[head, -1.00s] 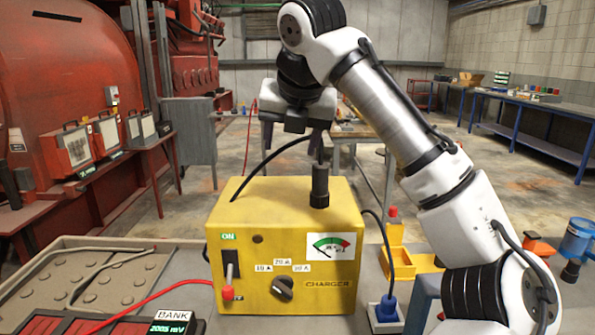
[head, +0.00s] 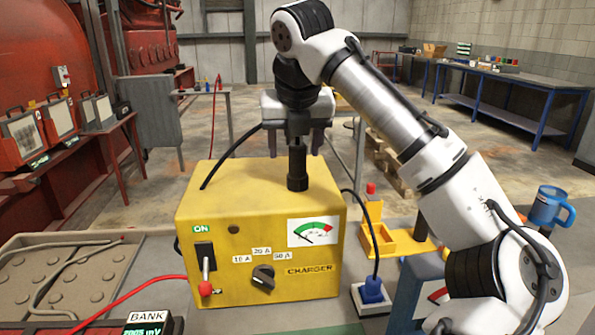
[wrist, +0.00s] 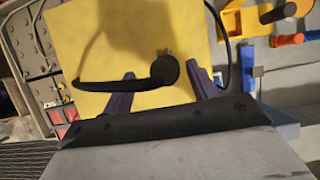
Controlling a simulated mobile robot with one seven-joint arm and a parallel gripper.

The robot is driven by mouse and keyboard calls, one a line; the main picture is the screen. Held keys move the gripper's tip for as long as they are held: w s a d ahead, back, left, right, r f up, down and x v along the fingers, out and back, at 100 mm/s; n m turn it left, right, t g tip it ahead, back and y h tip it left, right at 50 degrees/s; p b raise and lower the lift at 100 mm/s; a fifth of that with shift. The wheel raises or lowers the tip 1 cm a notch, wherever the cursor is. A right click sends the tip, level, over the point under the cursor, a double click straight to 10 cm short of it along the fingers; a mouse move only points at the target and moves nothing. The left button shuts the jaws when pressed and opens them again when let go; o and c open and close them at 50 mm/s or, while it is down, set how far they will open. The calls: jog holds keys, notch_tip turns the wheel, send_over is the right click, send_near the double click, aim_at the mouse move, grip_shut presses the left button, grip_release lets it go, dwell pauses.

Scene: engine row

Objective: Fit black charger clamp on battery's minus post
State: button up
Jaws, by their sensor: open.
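The black charger clamp (head: 297,170) stands upright as a dark cylinder on top of the yellow charger (head: 250,215), with a black cable curving left from its top. My gripper (head: 296,154) is over it, fingers pointing down, one on each side. In the wrist view the dark round clamp (wrist: 165,70) sits between the two purple fingertips (wrist: 161,82), with gaps seen on both sides. The gripper is open and not closed on the clamp. A grey battery-like case with round caps (head: 70,290) lies at lower left. I cannot make out its minus post.
A blue plug (head: 372,290), a yellow bracket (head: 400,243) and a blue mug (head: 549,207) are at right. My arm spans the right side.

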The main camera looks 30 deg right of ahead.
aim_at(297, 161)
jog(key=x, duration=0.3)
jog(key=shift+s+d+f, duration=0.15)
jog(key=shift+d+f, duration=0.2)
jog(key=shift+f, duration=0.05)
jog(key=shift+w+f, duration=0.25)
jog(key=shift+f, duration=0.25)
jog(key=c, duration=1.2)
jog(key=shift+c, duration=0.2)
jog(key=shift+r+p, duration=0.15)
jog(key=shift+p, duration=0.15)
